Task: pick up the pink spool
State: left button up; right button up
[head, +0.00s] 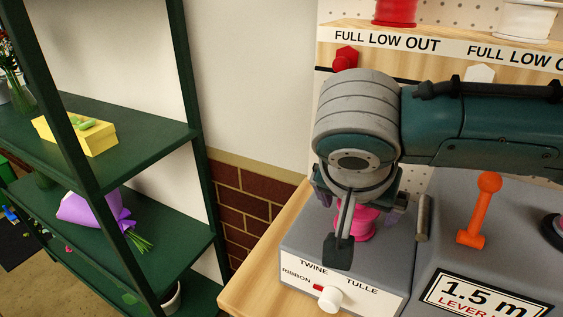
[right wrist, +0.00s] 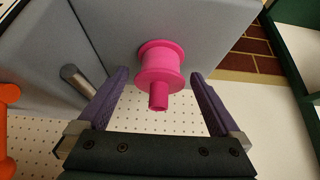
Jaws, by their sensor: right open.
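The pink spool (head: 367,225) sits on top of the grey box labelled ribbon, twine and tulle, partly hidden behind my right gripper in the head view. In the right wrist view the pink spool (right wrist: 159,68) lies between and just beyond the fingers, with a thinner pink stem pointing toward the gripper. My right gripper (right wrist: 160,100) is open, with one purple finger on each side of the spool and a gap on both sides. In the head view my right gripper (head: 360,205) is over the box. My left gripper is not in view.
The grey box (head: 290,262) has a red and white selector knob (head: 328,298). To its right are a metal peg (head: 422,218) and an orange lever (head: 480,208). Red (head: 395,11) and white (head: 525,20) spools sit on the upper shelf. A green rack (head: 175,250) stands at left.

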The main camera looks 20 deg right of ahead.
jog(key=shift+w+d+f, duration=0.2)
jog(key=shift+d+f, duration=0.05)
jog(key=shift+f, duration=0.2)
jog(key=c, duration=1.4)
